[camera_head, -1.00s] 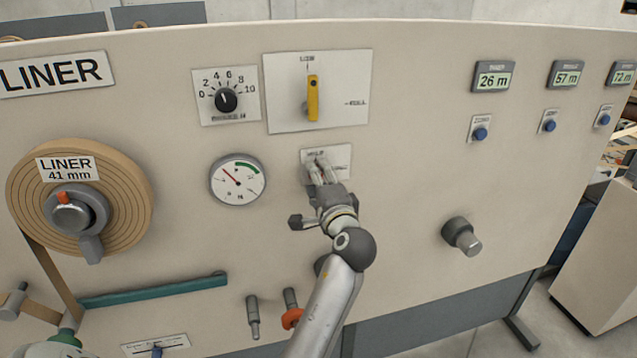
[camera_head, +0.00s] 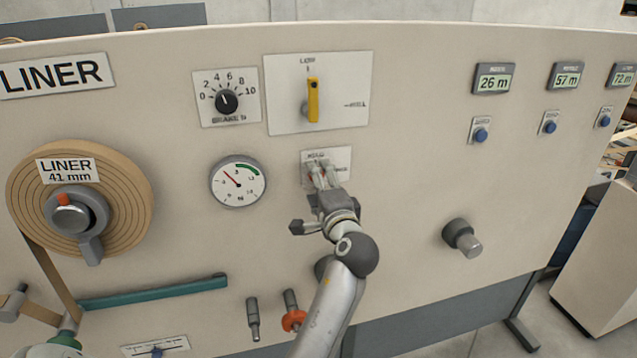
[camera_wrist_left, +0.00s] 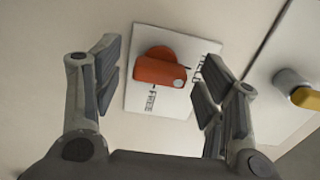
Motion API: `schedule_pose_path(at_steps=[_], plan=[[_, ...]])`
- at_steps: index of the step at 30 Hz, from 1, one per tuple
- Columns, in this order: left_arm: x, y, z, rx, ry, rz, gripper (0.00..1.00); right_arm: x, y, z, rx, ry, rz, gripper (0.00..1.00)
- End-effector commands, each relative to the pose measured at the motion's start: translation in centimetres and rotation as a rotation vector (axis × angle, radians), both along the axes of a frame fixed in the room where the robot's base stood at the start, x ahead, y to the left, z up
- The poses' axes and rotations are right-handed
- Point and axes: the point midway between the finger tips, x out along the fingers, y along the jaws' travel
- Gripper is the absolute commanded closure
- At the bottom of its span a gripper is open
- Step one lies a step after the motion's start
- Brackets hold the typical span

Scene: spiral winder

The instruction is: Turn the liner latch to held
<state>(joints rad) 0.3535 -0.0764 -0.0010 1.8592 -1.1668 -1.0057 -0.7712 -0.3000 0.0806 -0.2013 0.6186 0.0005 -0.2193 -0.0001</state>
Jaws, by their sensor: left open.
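The liner latch (camera_wrist_left: 160,70) is an orange-red lever on a small white plate (camera_wrist_left: 133,95) in the left wrist view. Dark lettering on the plate stands to the right of the lever and below it. The lever's end with a pale round dot points to the right, between the two letterings. My left gripper (camera_wrist_left: 158,78) is open, its fingers on either side of the latch with gaps visible. In the head view my left gripper (camera_head: 322,178) is in front of the plate (camera_head: 343,158) and mostly hides the latch.
A yellow lever (camera_head: 313,100) on a larger plate is just above. A black brake knob (camera_head: 227,102) and a gauge (camera_head: 238,181) are to the left. A dark knob (camera_head: 462,237) sticks out at lower right. The panel between is bare.

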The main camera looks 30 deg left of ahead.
Motion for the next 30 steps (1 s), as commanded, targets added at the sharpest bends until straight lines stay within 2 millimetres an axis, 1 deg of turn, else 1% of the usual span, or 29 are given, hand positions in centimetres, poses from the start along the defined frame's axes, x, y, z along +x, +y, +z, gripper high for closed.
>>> schedule_pose_path(at_steps=[6,12,16,30], plan=[[-2.4,-2.9,-0.1,-0.003,0.001,-0.002,0.34,0.1,0.0,0.0,0.000,-0.001,-0.001,0.34],[-4.0,-4.7,-0.1,-0.002,0.002,-0.002,0.34,0.1,0.0,0.0,0.000,-0.001,-0.001,0.34],[-4.3,-5.1,-0.1,-0.002,0.001,0.000,0.34,0.1,0.0,0.0,0.000,-0.001,-0.001,0.34],[-4.3,-5.1,-0.1,-0.001,0.002,-0.001,0.34,0.1,0.0,0.0,0.000,-0.001,-0.001,0.34]])
